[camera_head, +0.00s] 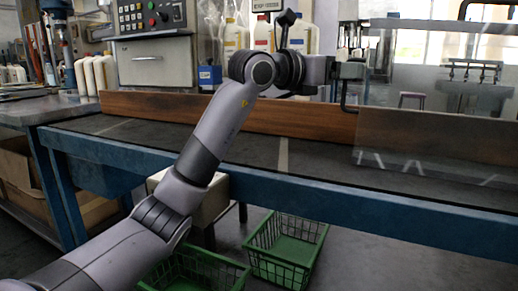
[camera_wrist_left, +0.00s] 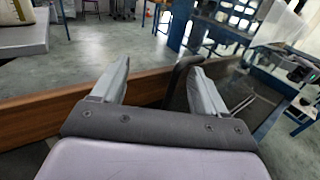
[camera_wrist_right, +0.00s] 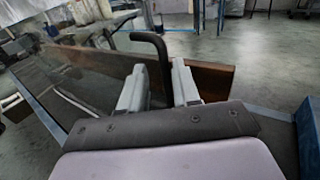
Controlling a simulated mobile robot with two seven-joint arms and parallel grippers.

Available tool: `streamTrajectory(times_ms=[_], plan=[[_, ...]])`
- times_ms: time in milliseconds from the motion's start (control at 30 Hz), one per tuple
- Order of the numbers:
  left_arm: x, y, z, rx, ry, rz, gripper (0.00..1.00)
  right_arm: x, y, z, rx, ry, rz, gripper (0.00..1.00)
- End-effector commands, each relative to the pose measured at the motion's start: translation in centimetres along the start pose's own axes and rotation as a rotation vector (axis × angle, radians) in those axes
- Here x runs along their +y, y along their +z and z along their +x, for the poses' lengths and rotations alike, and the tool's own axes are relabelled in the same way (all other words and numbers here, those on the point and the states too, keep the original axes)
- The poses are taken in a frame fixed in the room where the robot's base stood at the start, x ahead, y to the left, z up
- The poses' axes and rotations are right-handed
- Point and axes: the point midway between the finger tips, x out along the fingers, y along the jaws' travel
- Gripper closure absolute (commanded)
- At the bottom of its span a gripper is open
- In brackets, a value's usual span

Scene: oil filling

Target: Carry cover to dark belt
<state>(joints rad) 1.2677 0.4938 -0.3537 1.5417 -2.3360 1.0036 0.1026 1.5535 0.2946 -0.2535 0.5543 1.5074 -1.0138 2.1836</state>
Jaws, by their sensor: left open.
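The cover (camera_head: 430,140) is a clear, glass-like panel with black bent handles, at the right over the dark belt (camera_head: 250,147). My left gripper (camera_head: 348,70) is at its upper left, by a black handle (camera_head: 344,98). In the left wrist view that gripper (camera_wrist_left: 158,85) has its fingers wide apart, with the dark handle (camera_wrist_left: 180,75) near the right finger. In the right wrist view my right gripper (camera_wrist_right: 160,88) has its fingers close together around another black handle (camera_wrist_right: 162,60); contact is partly hidden. The right gripper is not clear in the head view.
A brown wooden board (camera_head: 240,113) runs along the belt's back. A blue rail (camera_head: 290,190) edges its front. Green baskets (camera_head: 285,250) stand on the floor below. Bottles (camera_head: 235,38) and a control box (camera_head: 150,18) are behind. The belt's left part is clear.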

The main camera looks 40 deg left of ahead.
Motion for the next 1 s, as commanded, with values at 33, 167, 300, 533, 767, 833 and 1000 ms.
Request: streamTrajectory(times_ms=[33,167,300,533,767,833,1000], plan=[[-0.4,0.0,0.1,0.0,-0.009,0.0,0.22,0.3,0.0,0.2,0.001,0.009,-0.002,0.65],[-0.5,0.0,0.1,0.0,-0.012,-0.001,0.22,0.5,0.0,0.3,0.001,0.012,-0.002,0.65],[-0.6,-0.1,0.1,0.0,-0.014,-0.001,0.22,0.5,0.1,0.4,0.001,0.014,-0.003,0.65],[-0.5,0.0,-1.5,0.0,-0.012,0.001,0.22,0.6,0.5,0.4,0.0,0.015,-0.003,0.65],[-0.2,0.0,-4.7,-0.002,-0.005,0.001,0.22,0.5,0.6,0.3,0.0,0.012,-0.002,0.65],[-0.2,0.0,-5.5,-0.001,-0.005,0.003,0.22,0.4,0.6,0.3,0.0,0.011,-0.002,0.65],[0.0,0.1,-7.3,-0.003,-0.001,0.001,0.22,0.3,0.6,0.2,0.0,0.008,-0.001,0.65]])
